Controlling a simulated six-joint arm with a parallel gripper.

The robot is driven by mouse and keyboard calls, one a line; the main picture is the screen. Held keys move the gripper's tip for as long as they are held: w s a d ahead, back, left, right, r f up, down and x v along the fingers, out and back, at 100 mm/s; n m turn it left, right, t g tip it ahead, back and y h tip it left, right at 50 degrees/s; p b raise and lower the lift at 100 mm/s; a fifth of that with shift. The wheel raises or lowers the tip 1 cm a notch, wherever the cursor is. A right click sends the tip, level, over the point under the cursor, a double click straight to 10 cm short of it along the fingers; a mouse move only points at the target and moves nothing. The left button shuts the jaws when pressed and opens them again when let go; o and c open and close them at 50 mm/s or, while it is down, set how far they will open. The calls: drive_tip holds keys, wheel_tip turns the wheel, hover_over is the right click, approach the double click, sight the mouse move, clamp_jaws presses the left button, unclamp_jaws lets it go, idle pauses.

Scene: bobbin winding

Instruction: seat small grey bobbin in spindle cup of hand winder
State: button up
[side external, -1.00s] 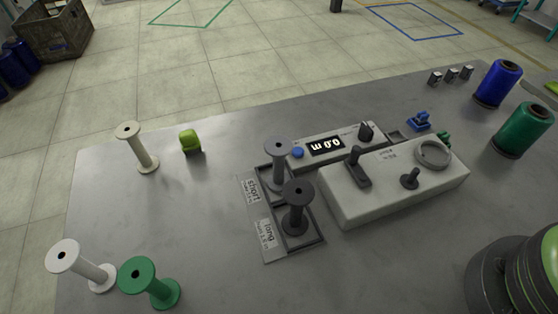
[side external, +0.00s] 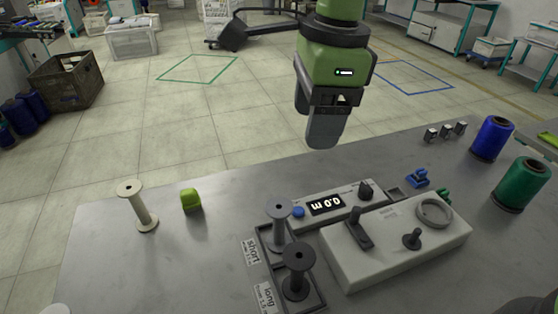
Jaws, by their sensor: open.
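Two grey bobbins stand upright in a dark two-slot rack (side external: 318,300). The mid-grey bobbin (side external: 278,211) is in the slot labelled "short". The darker grey bobbin (side external: 297,259) is in the slot labelled "long". The white hand winder (side external: 375,260) is right of the rack, with a round ring-shaped cup (side external: 434,213) on its top that looks empty. My gripper (side external: 325,136) hangs fingers down at top centre, high above and apart from the bobbins and winder. Its fingers overlap in this view, and nothing shows between them.
A counter box (side external: 325,204) reading 0.0 m sits behind the winder. A cream bobbin (side external: 139,208) and a lime green block (side external: 190,201) stand at left. Blue (side external: 491,138) and green (side external: 523,184) thread spools stand at right. Bare table lies between the lime block and rack.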

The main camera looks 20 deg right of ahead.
sight(279, 207)
drive_tip(key=a+f+m, duration=0.1)
drive_tip(key=f, duration=0.1)
drive_tip(key=a+f+m, duration=0.1)
drive_tip(key=a+f, duration=0.1)
drive_tip(key=a+f+m+h, duration=0.1)
drive_tip(key=a+f, duration=0.1)
drive_tip(key=shift+s+f+m+g, duration=0.1)
drive_tip(key=shift+f+m+g, duration=0.2)
drive_tip(key=shift+g, duration=0.1)
drive_tip(key=shift+f, duration=0.1)
drive_tip(key=shift+f, duration=3.6)
drive_tip(key=c, duration=0.6)
drive_tip(key=shift+r, duration=2.5)
drive_tip(key=shift+d, duration=0.1)
